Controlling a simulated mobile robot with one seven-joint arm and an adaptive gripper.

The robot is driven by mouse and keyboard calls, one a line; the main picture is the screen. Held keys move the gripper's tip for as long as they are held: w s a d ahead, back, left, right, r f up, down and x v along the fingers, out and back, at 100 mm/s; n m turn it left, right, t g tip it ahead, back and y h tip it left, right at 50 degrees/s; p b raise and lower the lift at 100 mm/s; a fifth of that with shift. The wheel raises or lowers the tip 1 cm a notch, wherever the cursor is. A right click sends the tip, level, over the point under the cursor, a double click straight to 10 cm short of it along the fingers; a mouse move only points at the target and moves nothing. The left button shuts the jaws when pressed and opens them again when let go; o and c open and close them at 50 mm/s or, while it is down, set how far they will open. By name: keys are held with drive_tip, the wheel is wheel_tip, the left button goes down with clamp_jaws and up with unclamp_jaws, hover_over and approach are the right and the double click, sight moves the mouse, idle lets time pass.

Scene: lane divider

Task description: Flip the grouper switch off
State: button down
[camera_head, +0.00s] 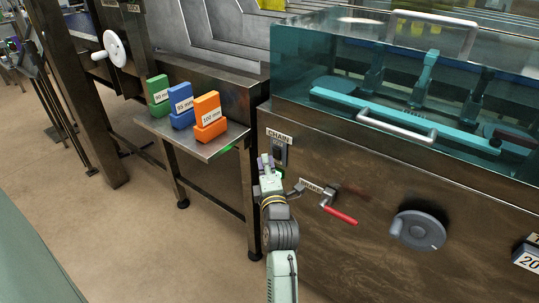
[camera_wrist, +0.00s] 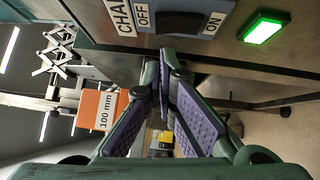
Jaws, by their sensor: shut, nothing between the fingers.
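In the head view the switch (camera_head: 279,154) is on the machine front under the CHAIN label (camera_head: 279,137). I read no grouper label in either view. My gripper (camera_wrist: 163,60) is shut and empty, its fingertips just beside the switch plate in the wrist view. In the head view my gripper (camera_head: 266,162) is at the lower left of the switch; I cannot tell whether it touches. A green lamp (camera_wrist: 264,26) is lit near the ON end.
A red-handled lever (camera_head: 340,214) and a grey round knob (camera_head: 418,230) are on the machine front to the right. A side shelf (camera_head: 205,150) holds green, blue and orange (camera_head: 208,115) blocks. A teal clear guard (camera_head: 320,75) covers the machine top. The floor at left is open.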

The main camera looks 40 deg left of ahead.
sight(276, 154)
drive_tip(key=shift+w+r, duration=0.1)
drive_tip(key=shift+w, duration=0.8)
drive_tip(key=shift+w+r+m+p, duration=0.15)
drive_tip(key=shift+w+m+p, duration=0.15)
drive_tip(key=shift+p, duration=0.35)
drive_tip(key=shift+s, duration=0.1)
